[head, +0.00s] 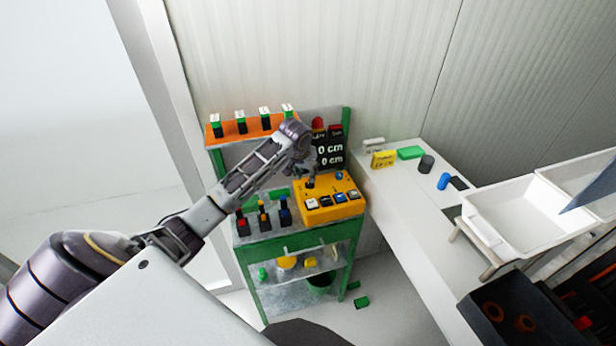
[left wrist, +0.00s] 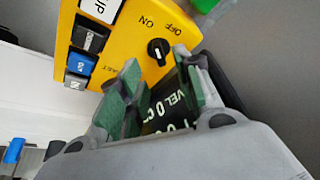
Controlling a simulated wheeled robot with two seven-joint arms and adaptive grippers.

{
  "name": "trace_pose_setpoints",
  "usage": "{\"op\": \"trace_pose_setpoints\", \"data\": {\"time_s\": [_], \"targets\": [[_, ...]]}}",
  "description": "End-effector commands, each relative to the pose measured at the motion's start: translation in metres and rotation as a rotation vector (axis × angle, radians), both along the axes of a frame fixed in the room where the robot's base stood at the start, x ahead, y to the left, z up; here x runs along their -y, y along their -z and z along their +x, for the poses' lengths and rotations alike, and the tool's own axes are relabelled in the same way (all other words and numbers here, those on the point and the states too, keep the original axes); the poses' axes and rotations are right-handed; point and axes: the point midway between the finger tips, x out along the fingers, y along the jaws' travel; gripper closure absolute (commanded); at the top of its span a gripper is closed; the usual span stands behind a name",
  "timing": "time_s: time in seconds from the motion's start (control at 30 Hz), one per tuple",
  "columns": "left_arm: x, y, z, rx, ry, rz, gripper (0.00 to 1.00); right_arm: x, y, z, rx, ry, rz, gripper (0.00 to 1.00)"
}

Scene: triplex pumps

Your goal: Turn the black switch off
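The black switch (left wrist: 158,49) is a round knob with a white mark on the yellow control box (left wrist: 118,52). The words ON and OFF are printed beside it; I cannot tell which one the mark points at. My left gripper (left wrist: 160,78) is open, with its green-padded fingers apart and the knob just beyond the fingertips, between them in the picture. I see no clear contact with it. In the head view my left gripper (head: 309,174) is over the yellow control box (head: 330,211), and the knob there is hard to make out. My right gripper is not in view.
The box stands on a green workbench (head: 299,240), with a black display (head: 330,150) behind it and several coloured buttons in front. An orange shelf (head: 243,131) is at the back. A white table (head: 400,190) with small blocks and a white bin (head: 510,222) are at the right.

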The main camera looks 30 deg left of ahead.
Motion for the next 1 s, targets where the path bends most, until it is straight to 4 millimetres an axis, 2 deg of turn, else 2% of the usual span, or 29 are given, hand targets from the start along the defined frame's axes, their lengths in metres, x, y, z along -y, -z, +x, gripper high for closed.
{"op": "trace_pose_setpoints", "data": {"time_s": [0.13,0.47,0.67,0.73,0.87,1.0], "targets": [[0.001,-0.007,-0.003,0.001,0.000,-0.001,0.66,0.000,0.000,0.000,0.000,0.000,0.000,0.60],[0.001,-0.008,-0.004,0.000,0.000,-0.001,0.67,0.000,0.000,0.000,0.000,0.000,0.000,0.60],[0.002,-0.010,-0.001,0.007,0.001,-0.003,0.93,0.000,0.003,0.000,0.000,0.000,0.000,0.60],[0.009,-0.009,0.001,0.010,0.006,-0.015,1.00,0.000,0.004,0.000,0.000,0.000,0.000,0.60],[0.030,-0.007,0.005,0.019,0.021,-0.053,1.00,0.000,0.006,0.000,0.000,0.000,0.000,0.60],[0.063,-0.005,0.011,0.031,0.041,-0.112,1.00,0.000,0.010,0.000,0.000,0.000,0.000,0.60]]}}
